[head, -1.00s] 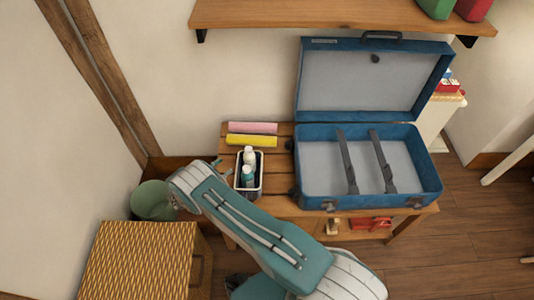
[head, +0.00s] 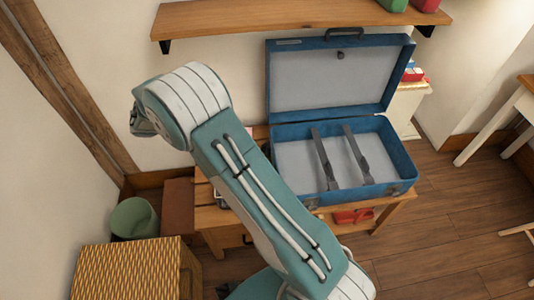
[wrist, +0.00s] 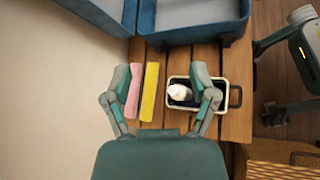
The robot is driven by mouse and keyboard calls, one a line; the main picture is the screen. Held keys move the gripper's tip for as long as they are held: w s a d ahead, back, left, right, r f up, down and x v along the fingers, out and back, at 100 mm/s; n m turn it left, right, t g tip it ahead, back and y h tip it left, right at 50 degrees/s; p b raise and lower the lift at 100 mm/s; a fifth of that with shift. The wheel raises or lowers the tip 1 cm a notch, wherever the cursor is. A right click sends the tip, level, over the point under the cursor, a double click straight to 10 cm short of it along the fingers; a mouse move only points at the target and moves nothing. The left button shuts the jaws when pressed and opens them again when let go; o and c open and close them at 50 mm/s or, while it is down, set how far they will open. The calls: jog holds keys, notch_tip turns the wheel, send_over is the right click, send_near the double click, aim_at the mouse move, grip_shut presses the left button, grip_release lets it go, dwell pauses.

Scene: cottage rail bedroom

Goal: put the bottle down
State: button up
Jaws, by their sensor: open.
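My gripper (wrist: 162,80) is open in the wrist view, its two fingers spread wide with nothing held between them. A white-topped bottle (wrist: 180,92) stands in a small dark caddy with a pale rim (wrist: 224,82) on the wooden bench. The right finger overlaps part of the caddy from this viewpoint and may hide other contents. My gripper is above the bench, apart from the bottle. In the head view my raised arm hides the bottle and most of the caddy.
A pink bar (wrist: 135,90) and a yellow bar (wrist: 149,90) lie beside the caddy on the slatted bench (wrist: 238,122). An open blue suitcase (head: 404,165) takes up the bench's right side. A shelf (head: 270,18) overhangs behind; a woven box (head: 125,270) stands front left.

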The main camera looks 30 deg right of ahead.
jog(key=s+d+r+m+y, duration=0.2)
jog(key=s+r+m+y, duration=0.15)
jog(key=s+r, duration=0.4)
jog(key=s+d+r+m+y, duration=0.3)
jog(key=s+r+m, duration=0.1)
jog(key=s+r, duration=0.4)
jog(key=s+r+m+t+y, duration=0.2)
jog(key=s, duration=0.5)
jog(key=s+a+r+m+t+y, duration=0.1)
jog(key=s+r+m+t+y, duration=0.1)
jog(key=s, duration=0.6)
jog(key=shift+a+r+m+t+y, duration=0.3)
jog(key=shift+m+t+y, duration=0.3)
jog(key=shift+m, duration=0.25)
